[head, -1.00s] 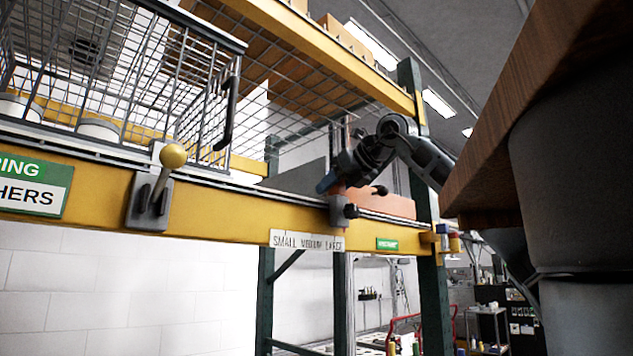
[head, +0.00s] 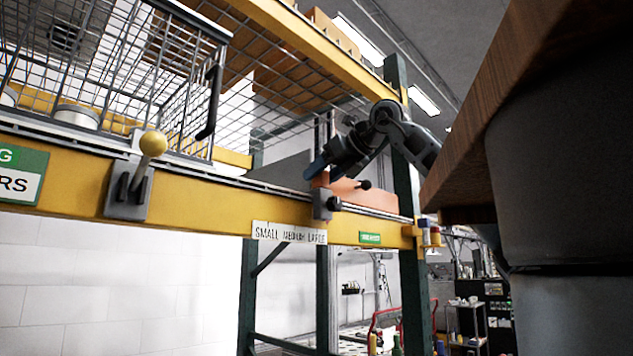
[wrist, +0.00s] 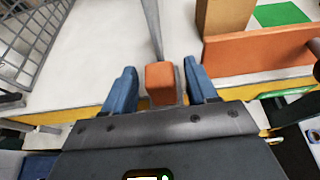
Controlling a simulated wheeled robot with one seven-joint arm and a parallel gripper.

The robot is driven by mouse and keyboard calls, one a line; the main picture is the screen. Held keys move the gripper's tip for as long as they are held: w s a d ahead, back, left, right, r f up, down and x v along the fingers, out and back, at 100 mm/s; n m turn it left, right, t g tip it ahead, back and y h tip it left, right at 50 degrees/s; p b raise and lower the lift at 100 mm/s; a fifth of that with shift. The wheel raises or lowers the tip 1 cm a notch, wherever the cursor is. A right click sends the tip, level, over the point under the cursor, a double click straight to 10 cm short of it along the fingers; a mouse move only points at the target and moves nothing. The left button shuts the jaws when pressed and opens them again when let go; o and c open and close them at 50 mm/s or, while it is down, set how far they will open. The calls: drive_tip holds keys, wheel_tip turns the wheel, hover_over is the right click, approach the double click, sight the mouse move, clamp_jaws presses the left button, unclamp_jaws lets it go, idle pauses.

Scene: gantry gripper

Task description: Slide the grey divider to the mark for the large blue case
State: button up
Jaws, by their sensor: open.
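The grey divider (head: 285,171) stands on the yellow shelf beam as an upright panel. In the wrist view it shows as a thin grey edge (wrist: 152,25) running away from an orange grip block (wrist: 160,82). My gripper (wrist: 160,70) is open, with one blue finger on each side of the orange block and visible gaps to it. In the head view my gripper (head: 316,170) is at the front of the shelf. A label strip (head: 290,233) reads SMALL MEDIUM LARGE. A grey clamp with a black knob (head: 325,204) sits above the LARGE end. I cannot make out a blue case.
A wire basket (head: 120,80) stands left on the shelf, beside a yellow-knobbed lever (head: 152,145). An orange panel (wrist: 260,52) and a cardboard box (wrist: 225,15) are right of the divider. Green labels (head: 370,238) mark the beam. A wooden edge (head: 490,100) fills the upper right.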

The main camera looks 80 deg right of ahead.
drive_tip(key=v, duration=0.5)
drive_tip(key=shift+s+a+b, duration=0.1)
drive_tip(key=shift+s+b, duration=0.1)
drive_tip(key=shift+b, duration=0.1)
